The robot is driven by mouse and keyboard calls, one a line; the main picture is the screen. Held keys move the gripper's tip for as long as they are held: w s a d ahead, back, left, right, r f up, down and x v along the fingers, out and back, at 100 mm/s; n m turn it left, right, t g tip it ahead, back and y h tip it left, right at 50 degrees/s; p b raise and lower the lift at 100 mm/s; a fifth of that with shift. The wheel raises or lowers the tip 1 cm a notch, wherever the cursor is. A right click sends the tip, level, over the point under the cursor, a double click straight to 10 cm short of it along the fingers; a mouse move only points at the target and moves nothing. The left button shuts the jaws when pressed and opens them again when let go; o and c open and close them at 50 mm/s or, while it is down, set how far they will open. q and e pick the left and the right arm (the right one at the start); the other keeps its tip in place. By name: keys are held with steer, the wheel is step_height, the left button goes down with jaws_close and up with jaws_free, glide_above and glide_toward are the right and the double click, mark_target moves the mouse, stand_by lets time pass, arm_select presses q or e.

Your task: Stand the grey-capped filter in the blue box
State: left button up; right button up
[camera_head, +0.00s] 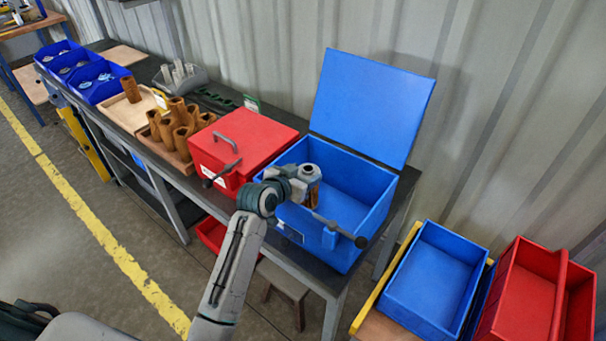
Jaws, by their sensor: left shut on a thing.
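The blue box (378,217) stands on the right end of the bench with its lid (372,105) raised. Its visible floor is bare. My left gripper (306,186) is over the left front part of the box and shut on the grey-capped filter (312,196). The filter looks upright, with its grey cap (310,171) on top and a brown body below. The gripper hides part of the body. I cannot tell whether its lower end touches the box floor. My right gripper is not in view.
A red box (262,138) with a shut lid stands left of the blue box. Several brown filters (178,128) stand further left, with blue bins (98,82) beyond. A blue tray (432,278) and a red tray (530,300) sit lower right. A corrugated wall closes the back.

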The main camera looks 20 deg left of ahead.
arm_select(q)
steer(key=o, duration=1.2)
steer(key=shift+s+f+g, duration=0.15)
steer(key=shift+f+g, duration=0.15)
steer(key=shift+f, duration=0.3)
steer(key=shift+c, duration=0.2)
steer(key=shift+o, duration=0.7)
steer(key=shift+f, duration=0.15)
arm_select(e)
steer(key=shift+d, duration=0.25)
arm_select(q)
steer(key=shift+r, duration=0.6)
steer(key=b+v, duration=0.2)
steer(key=v, duration=1)
steer(key=shift+r, duration=0.25)
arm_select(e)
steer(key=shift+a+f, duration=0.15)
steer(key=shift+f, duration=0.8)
